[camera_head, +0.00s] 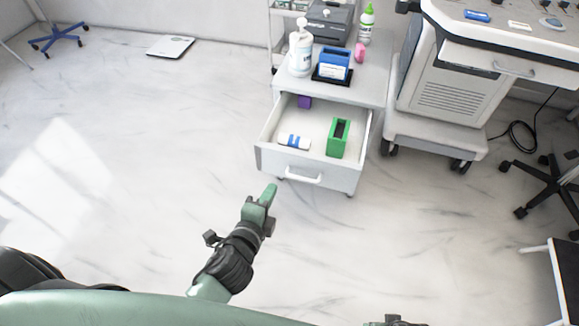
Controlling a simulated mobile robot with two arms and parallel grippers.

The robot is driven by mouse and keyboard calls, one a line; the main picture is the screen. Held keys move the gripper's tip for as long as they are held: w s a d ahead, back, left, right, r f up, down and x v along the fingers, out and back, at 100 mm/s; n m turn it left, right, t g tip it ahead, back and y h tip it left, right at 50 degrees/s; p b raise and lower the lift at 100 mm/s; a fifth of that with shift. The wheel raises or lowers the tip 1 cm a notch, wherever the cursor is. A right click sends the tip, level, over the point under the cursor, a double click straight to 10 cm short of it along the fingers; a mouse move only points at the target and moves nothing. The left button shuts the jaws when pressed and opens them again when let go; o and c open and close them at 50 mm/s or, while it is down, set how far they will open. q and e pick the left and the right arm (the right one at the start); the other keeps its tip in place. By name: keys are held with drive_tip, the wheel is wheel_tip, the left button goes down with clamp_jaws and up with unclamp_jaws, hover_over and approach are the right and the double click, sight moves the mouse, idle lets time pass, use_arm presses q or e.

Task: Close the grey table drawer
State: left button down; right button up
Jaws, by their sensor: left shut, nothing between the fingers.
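The grey table drawer (274,160) is pulled well out of the grey table (370,88). Its white handle (303,178) is on the front panel. Inside the drawer lie a green open box (339,138), a white and blue item (294,142) and a small purple item (305,102). My left gripper (268,192) is shut and empty, in front of the drawer and to the left of the handle, apart from it in the picture. My right gripper is not clearly in view; only a small dark part shows at the bottom edge.
On the table top stand a white bottle (300,50), a blue box (334,66), a pink item (360,52) and a green-capped bottle (366,24). A wheeled medical cart (450,90) stands close on the right.

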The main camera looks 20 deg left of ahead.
sight(289, 155)
use_arm(q)
drive_tip(key=x, duration=0.4)
drive_tip(key=b+x, duration=0.1)
drive_tip(key=x, duration=0.7)
drive_tip(key=shift+w+a+r, duration=0.1)
drive_tip(key=shift+w+r, duration=0.15)
drive_tip(key=shift+w+b, duration=0.3)
drive_tip(key=shift+w, duration=0.2)
use_arm(e)
drive_tip(key=shift+w+a+r, duration=0.1)
drive_tip(key=shift+w+r, duration=0.2)
drive_tip(key=shift+r, duration=0.65)
drive_tip(key=shift+w+d+r, duration=0.1)
drive_tip(key=shift+w+r, duration=0.2)
drive_tip(key=shift+r, duration=0.65)
drive_tip(key=shift+w+a+r, duration=0.1)
drive_tip(key=shift+w+r, duration=0.2)
drive_tip(key=shift+r, duration=0.65)
